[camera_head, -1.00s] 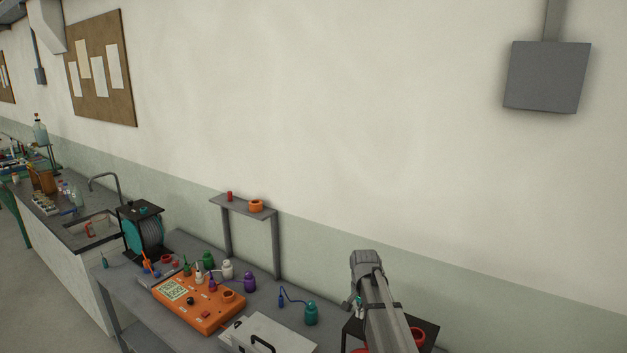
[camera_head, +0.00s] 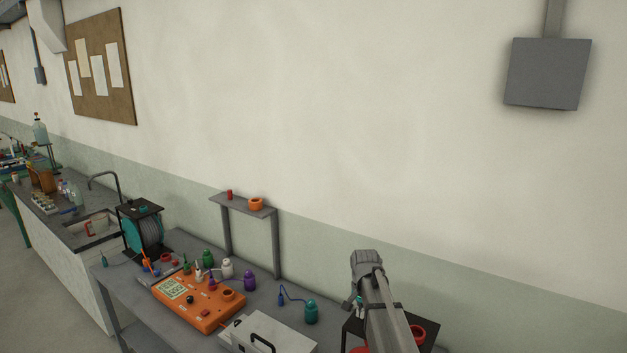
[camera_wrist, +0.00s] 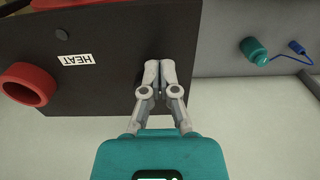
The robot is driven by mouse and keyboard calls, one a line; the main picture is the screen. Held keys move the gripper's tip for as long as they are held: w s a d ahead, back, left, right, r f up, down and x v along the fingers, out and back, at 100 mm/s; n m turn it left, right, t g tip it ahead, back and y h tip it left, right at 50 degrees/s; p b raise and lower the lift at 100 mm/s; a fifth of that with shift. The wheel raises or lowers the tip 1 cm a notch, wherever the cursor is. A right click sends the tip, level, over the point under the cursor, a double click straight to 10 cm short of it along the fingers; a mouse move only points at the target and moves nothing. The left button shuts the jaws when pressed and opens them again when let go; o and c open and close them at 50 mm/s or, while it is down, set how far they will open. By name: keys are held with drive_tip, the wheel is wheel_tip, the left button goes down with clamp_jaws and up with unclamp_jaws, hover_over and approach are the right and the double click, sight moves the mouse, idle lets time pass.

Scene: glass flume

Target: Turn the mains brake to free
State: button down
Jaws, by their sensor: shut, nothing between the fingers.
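My gripper (camera_wrist: 161,72) is shut and empty, its fingertips over a dark panel in the wrist view. A cable reel (camera_head: 151,232) in a black frame stands at the left of the bench, with a small teal part (camera_head: 143,209) on top. It is well to the left of my arm. The dark panel (camera_wrist: 105,90) carries an upside-down HEAT label (camera_wrist: 75,59).
A red ring (camera_wrist: 28,88) and a grey knob (camera_wrist: 66,38) are on the dark panel. An orange meter (camera_head: 196,302), several bottles and a light case (camera_head: 285,330) with a handle crowd the bench. A raised shelf (camera_head: 238,204) stands at the back.

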drive_tip(key=shift+w+d, duration=0.15)
drive_tip(key=shift+d, duration=0.1)
idle(0.5)
drive_tip(key=shift+s+d, duration=0.55)
drive_tip(key=shift+d, duration=0.05)
idle(0.4)
drive_tip(key=shift+d, duration=0.3)
idle(0.5)
drive_tip(key=shift+s, duration=0.45)
idle(0.3)
wheel_tip(320, 180, up, 6)
drive_tip(key=p, duration=0.6)
drive_tip(key=shift+a, duration=0.1)
